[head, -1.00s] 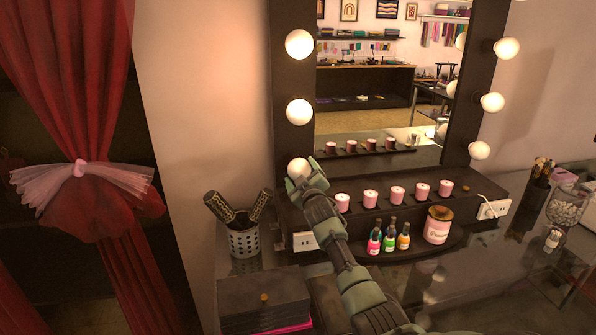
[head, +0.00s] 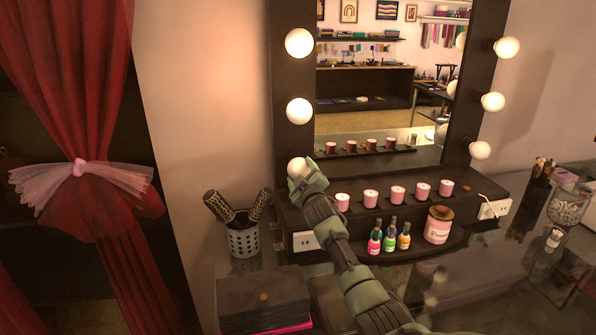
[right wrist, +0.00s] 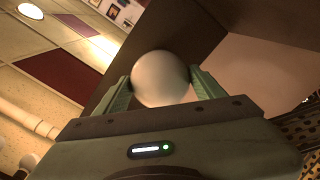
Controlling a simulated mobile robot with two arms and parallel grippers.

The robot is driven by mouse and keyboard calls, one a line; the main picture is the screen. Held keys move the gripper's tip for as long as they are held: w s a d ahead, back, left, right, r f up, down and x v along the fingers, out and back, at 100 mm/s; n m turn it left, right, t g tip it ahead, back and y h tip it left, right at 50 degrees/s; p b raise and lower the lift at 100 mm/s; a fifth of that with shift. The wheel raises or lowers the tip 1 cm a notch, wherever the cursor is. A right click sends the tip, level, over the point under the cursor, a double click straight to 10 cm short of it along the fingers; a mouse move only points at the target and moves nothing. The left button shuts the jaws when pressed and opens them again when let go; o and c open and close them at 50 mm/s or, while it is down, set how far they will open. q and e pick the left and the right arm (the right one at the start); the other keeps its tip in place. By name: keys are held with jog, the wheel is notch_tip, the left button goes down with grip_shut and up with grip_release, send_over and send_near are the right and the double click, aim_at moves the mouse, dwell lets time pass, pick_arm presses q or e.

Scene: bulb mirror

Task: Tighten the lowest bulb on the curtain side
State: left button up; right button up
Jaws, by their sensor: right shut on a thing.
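The lowest bulb on the curtain side (head: 297,167) sits low on the left post of the dark mirror frame (head: 291,140). My right gripper (head: 304,176) is at it, partly covering it in the head view. In the right wrist view the white bulb (right wrist: 160,78) sits between the two green fingers of my right gripper (right wrist: 160,90), which are shut on it. The bulb's base is hidden behind it. Two lit bulbs (head: 299,112) (head: 299,43) are above it on the same post. My left gripper is not in view.
Pink candles (head: 370,199) line the dark ledge under the mirror (head: 455,196). Small bottles (head: 389,238) and a pink jar (head: 438,225) stand before it. A brush cup (head: 243,240) is left of my arm. The red curtain (head: 75,100) hangs far left.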

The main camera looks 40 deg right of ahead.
jog(key=shift+m, duration=0.3)
jog(key=m, duration=0.4)
jog(key=shift+r+m, duration=0.1)
jog(key=shift+m, duration=0.2)
jog(key=m, duration=0.5)
jog(key=shift+w, duration=0.1)
jog(key=m, duration=0.5)
jog(key=m, duration=0.5)
jog(key=shift+r+p, duration=0.1)
jog(key=shift+p, duration=0.3)
jog(key=o, duration=1.4)
jog(key=shift+a, duration=0.1)
